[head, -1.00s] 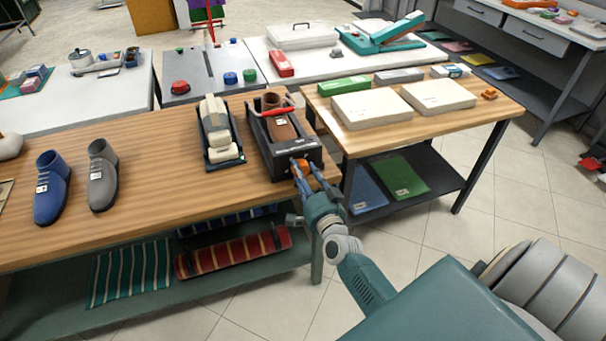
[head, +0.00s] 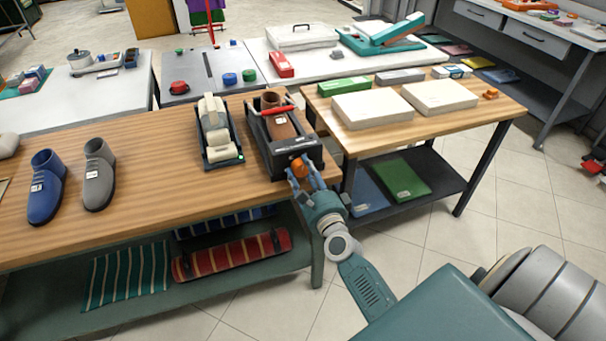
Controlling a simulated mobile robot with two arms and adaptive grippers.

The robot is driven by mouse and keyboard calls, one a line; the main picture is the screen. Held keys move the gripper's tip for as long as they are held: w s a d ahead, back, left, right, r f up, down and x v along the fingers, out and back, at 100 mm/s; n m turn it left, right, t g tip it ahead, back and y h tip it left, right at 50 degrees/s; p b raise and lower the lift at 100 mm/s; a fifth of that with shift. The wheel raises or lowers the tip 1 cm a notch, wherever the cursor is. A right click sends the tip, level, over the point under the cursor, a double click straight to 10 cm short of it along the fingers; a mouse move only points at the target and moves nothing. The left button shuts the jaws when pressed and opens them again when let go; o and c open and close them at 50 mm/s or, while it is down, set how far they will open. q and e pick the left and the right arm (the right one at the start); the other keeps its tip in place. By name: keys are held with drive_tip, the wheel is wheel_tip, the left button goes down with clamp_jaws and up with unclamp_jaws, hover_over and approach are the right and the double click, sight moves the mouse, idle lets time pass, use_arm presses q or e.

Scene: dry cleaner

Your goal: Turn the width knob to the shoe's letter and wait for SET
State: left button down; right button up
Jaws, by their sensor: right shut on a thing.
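A brown shoe (head: 278,124) sits in a black stretcher machine (head: 288,147) with a red bar, at the right end of the wooden bench. A small white tag shows on the shoe; its letter is too small to read. The orange width knob (head: 301,169) is on the machine's front face. My right gripper (head: 303,172) is shut on the knob from the front, its blue fingers on either side. The knob's markings and any SET display cannot be read. My left gripper is not in view.
A second dark machine with cream parts (head: 215,130) stands to the left, a small green light at its front corner. Blue (head: 46,188) and grey (head: 98,175) shoes stand farther left. A table with white boxes (head: 440,97) is at right.

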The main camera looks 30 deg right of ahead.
drive_tip(key=m+b, duration=0.1)
drive_tip(key=m, duration=0.4)
drive_tip(key=shift+m, duration=0.3)
idle(0.4)
drive_tip(key=o, duration=0.9)
drive_tip(key=shift+c, duration=0.2)
drive_tip(key=shift+s, duration=0.1)
drive_tip(key=v, duration=1.2)
drive_tip(key=shift+f, duration=0.15)
